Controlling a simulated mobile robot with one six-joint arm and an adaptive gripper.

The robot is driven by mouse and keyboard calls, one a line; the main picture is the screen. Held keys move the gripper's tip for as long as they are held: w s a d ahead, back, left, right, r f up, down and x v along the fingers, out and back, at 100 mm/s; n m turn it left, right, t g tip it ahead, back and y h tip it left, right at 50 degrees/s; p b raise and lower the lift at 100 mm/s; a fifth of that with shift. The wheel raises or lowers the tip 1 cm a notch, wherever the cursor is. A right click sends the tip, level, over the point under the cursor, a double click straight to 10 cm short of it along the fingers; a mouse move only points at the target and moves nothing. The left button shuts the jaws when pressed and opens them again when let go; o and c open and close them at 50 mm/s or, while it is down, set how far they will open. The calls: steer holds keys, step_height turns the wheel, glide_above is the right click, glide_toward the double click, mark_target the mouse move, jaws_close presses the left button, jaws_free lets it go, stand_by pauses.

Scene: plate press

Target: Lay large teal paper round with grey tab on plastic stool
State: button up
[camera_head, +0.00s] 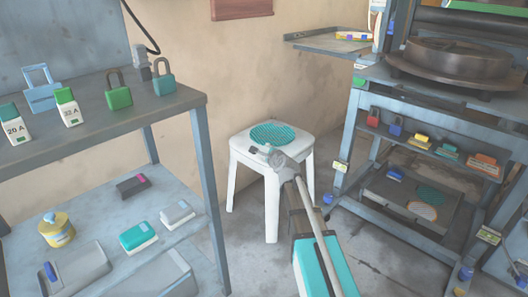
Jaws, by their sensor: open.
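The teal paper round (273,134) lies flat on the seat of the white plastic stool (241,146). It has a patterned surface, and a small dark grey tab (253,150) shows at its near left edge. My gripper (269,150) is at the near edge of the seat, just in front of the round. It is open, and I see nothing held in it. My arm reaches up from the bottom of the view and covers part of the stool's front right side. Whether the fingers touch the round or the seat is too small to tell.
A grey bench (170,108) with padlocks and labelled blocks stands at left, with a cluttered lower shelf (105,233). A press frame (350,140) stands at right; its low shelf holds another teal round (430,195). Some floor between them is clear.

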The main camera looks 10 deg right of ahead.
stand_by(0.3)
steer(key=shift+s+a+f+n, duration=0.15)
steer(key=shift+s+n, duration=0.05)
steer(key=shift+n, duration=0.1)
steer(key=s+a+f+n+g, duration=0.4)
steer(key=s+f+n+g, duration=0.45)
steer(key=s+n, duration=0.45)
steer(key=s+d+f+n+g+h, duration=0.1)
steer(key=s+d+f+n+g, duration=0.1)
steer(key=s, duration=0.7)
steer(key=s+d+f+n+g+h, duration=0.1)
steer(key=s+f+n+g, duration=0.2)
steer(key=s+n, duration=0.3)
steer(key=s+g, duration=0.1)
steer(key=s, duration=0.3)
steer(key=shift+d+h, duration=0.3)
steer(key=shift+d, duration=0.1)
steer(key=shift+f+g, duration=0.1)
steer(key=shift+g, duration=0.15)
